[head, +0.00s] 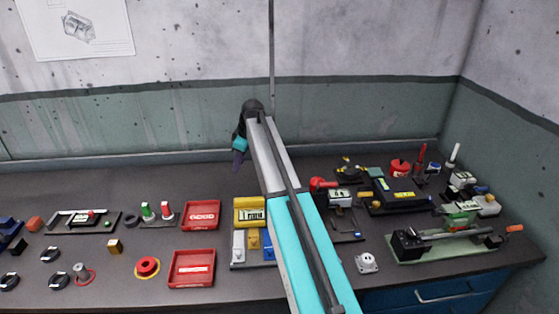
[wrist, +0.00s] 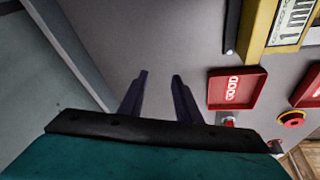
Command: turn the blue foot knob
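I cannot pick out a blue foot knob for certain. A small blue part (head: 434,168) stands among the tools at the back right of the bench in the head view, too small to make out. A blue block (head: 268,253) sits on the yellow display unit's base, partly hidden by my arm. My gripper (head: 238,163) hangs above the back of the bench near the wall, left of my arm. In the wrist view my gripper (wrist: 160,78) has its two dark fingers apart, with nothing between them. It is far from the back-right tools.
The yellow display unit (head: 249,203) and red trays (head: 201,215) (head: 192,268) stand left of my arm. A red tray also shows in the wrist view (wrist: 237,72). A green-based device (head: 420,252) stands at the right. The back-left bench strip is clear.

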